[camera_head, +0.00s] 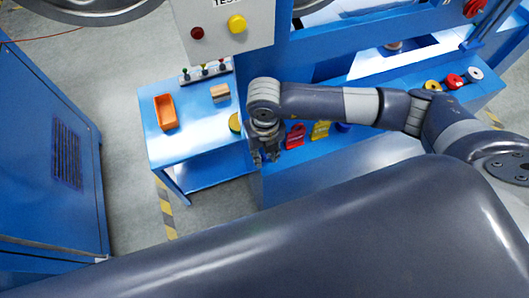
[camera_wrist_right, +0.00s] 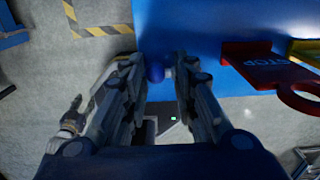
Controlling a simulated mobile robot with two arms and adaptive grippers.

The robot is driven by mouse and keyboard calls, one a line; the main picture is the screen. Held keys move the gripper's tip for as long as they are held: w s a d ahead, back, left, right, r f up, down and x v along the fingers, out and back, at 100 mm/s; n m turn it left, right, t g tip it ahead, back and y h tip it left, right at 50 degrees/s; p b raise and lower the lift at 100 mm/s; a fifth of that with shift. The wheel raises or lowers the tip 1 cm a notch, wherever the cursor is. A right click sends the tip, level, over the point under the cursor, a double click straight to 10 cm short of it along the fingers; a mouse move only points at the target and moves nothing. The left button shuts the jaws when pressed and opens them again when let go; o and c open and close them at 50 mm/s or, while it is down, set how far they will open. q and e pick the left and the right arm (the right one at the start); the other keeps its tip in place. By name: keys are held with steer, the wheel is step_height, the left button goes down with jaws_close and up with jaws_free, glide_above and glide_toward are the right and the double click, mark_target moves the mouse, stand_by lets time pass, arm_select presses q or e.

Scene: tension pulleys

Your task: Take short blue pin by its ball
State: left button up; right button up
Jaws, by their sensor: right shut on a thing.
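My right gripper (camera_head: 267,157) hangs over the left front corner of the blue bench, pointing down. In the right wrist view its two fingers (camera_wrist_right: 161,74) are close together, with a small dark blue ball (camera_wrist_right: 155,72) between their tips. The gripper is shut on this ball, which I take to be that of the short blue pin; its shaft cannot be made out. In the head view the gripper hides the ball.
On the side table (camera_head: 205,172) are an orange bin (camera_head: 165,112) and a tan block (camera_head: 220,93). A red STOP tag (camera_head: 295,136) and a yellow tag (camera_head: 320,130) lie right of the gripper. Coloured pulleys (camera_head: 454,81) stand farther right. A blue cabinet (camera_head: 45,150) stands left.

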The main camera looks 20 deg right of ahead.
mark_target(264, 157)
steer(key=shift+r, duration=0.65)
steer(key=shift+s+a+r+b, duration=0.15)
steer(key=shift+r+b, duration=0.25)
steer(key=shift+r, duration=0.6)
steer(key=s+a+r+b, duration=0.1)
steer(key=s+a, duration=0.2)
steer(key=s, duration=0.4)
steer(key=s+a+r+b, duration=0.1)
steer(key=s+a, duration=0.3)
steer(key=s, duration=0.3)
arm_select(q)
steer(key=p, duration=0.3)
steer(key=shift+r, duration=0.2)
steer(key=shift+c, duration=0.8)
arm_select(e)
steer(key=w+d+r+n, duration=0.6)
steer(key=d+r+n, duration=0.1)
steer(key=n, duration=1)
steer(key=w+d+r+n, duration=0.6)
steer(key=d+r+n, duration=0.1)
steer(key=n, duration=1.1)
steer(key=shift+n, duration=0.3)
